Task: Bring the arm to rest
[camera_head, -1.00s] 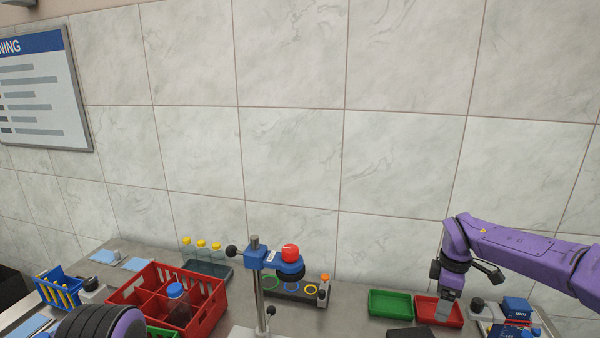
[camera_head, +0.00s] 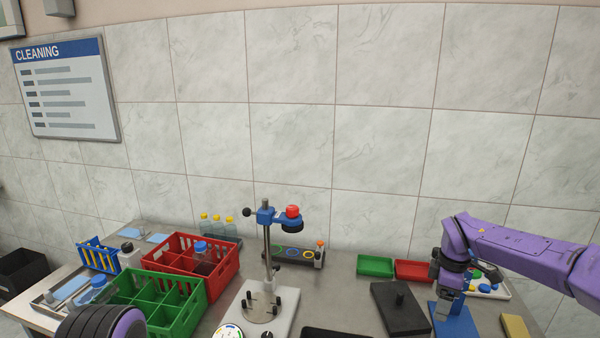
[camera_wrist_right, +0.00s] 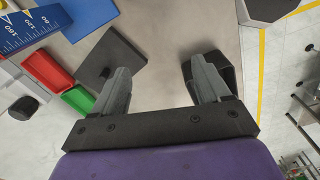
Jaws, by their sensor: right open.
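My right arm is purple and comes in from the right in the head view. A dark flat plate (camera_wrist_right: 107,57) lies beyond the left finger there. Of my left arm only a black and purple link shows at the bottom left of the head view; its gripper is out of sight.
A green tray (camera_head: 375,266) and a red tray (camera_head: 413,271) lie left of the right gripper. A black plate with a knob (camera_head: 400,315) is nearer. A capping stand (camera_head: 268,245), a red crate (camera_head: 180,255) and a green crate (camera_head: 150,300) stand further left.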

